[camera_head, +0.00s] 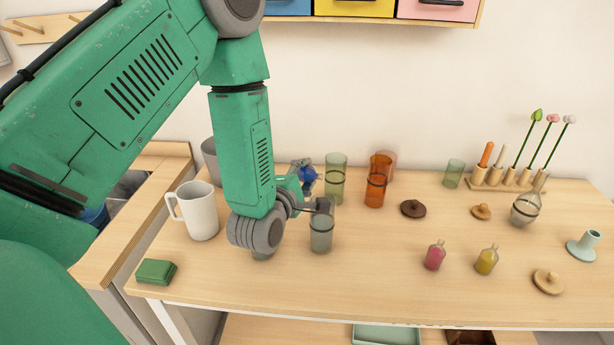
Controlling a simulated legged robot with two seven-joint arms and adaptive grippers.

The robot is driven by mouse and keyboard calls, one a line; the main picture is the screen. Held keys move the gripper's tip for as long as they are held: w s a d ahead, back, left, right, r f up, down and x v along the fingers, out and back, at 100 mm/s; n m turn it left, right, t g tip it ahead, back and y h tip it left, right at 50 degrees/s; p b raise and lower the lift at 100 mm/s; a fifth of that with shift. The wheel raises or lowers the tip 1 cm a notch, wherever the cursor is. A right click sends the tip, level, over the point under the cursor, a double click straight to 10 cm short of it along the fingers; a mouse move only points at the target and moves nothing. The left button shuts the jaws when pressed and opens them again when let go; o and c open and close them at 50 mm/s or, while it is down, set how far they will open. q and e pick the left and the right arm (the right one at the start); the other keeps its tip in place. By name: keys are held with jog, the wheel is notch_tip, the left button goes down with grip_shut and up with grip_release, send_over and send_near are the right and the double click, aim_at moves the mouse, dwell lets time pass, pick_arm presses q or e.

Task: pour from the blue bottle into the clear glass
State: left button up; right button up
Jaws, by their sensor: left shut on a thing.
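A small blue bottle (308,175) shows behind my left gripper (312,196), near the middle of the camera_head view. The gripper is shut on the blue bottle, though its fingers partly hide the contact. The bottle's tilt is hard to tell. A clear greyish glass (321,240) stands upright on the table, just below the gripper. The dark fingertip overlaps the glass's upper part in the picture. I cannot tell whether they touch. My right gripper is not in view.
A white mug (198,211) and a green block (156,272) are at the left. A green glass (336,183) and an orange glass (377,185) stand behind. Pink (435,257) and yellow (486,261) bottles and a flask (525,210) are at the right. The front middle is clear.

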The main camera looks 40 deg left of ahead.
pick_arm(q)
jog(key=shift+f+m+b, duration=0.15)
jog(key=shift+m+b, duration=0.45)
jog(key=shift+b, duration=0.1)
grip_shut()
dwell(2.3)
